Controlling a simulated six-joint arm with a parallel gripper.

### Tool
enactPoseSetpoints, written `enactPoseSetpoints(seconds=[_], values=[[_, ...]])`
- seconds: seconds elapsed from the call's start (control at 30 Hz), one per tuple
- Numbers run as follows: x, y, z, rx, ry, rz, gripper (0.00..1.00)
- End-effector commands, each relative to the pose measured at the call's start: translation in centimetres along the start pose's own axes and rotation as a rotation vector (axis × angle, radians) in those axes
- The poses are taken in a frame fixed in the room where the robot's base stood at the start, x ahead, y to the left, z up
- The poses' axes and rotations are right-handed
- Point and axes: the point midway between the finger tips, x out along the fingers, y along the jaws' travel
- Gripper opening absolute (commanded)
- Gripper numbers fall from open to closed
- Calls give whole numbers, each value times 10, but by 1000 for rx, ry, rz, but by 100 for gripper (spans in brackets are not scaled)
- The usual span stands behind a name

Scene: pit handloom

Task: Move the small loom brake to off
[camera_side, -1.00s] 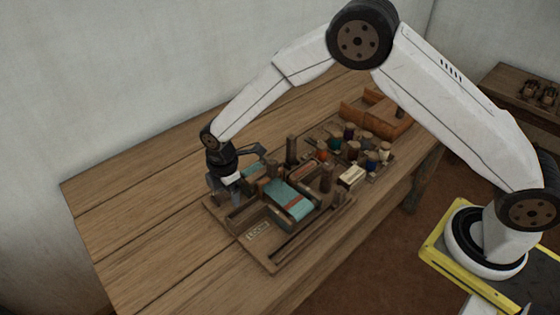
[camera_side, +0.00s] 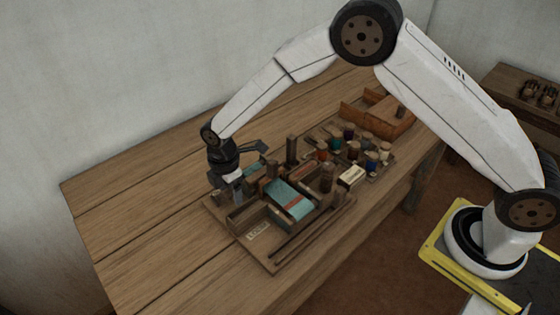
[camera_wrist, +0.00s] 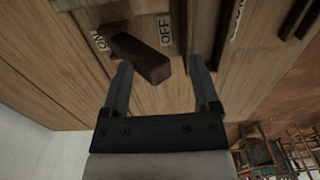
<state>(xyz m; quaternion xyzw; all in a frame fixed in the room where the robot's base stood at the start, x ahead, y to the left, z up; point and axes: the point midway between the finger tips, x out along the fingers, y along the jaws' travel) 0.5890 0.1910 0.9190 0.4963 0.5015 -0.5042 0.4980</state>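The small loom (camera_side: 300,238) stands on the table as a wooden frame with teal cloth (camera_side: 290,198). In the wrist view its brake lever (camera_wrist: 140,58), a dark wooden block, sits between an ON label (camera_wrist: 98,41) and an OFF label (camera_wrist: 165,30). The lever slants, one end near ON and the other raised toward the camera. My gripper (camera_wrist: 161,66) is open, its two fingers on either side of the lever's near end. The left finger is close to the lever; I cannot tell if they touch. In the side view my gripper (camera_side: 225,184) hides the lever at the loom's left corner.
Wooden posts (camera_side: 291,150) rise from the loom right of my gripper. Several coloured spools (camera_side: 349,133) stand on a tray behind it, with a wooden box (camera_side: 378,112) farther back. The table's left part (camera_side: 125,215) is clear.

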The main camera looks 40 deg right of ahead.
Motion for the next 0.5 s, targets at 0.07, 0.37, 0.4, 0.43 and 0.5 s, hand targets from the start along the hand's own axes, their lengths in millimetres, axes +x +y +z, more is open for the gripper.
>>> enactPoseSetpoints(seconds=[0.07,0.37,0.4,0.43,0.5], values=[[-6,0,-1,-1,1,3,74],[-27,2,-1,-1,4,9,74],[-30,2,-1,-1,4,10,74],[-32,2,-1,-1,4,10,74],[-36,2,-1,-1,4,10,74]])
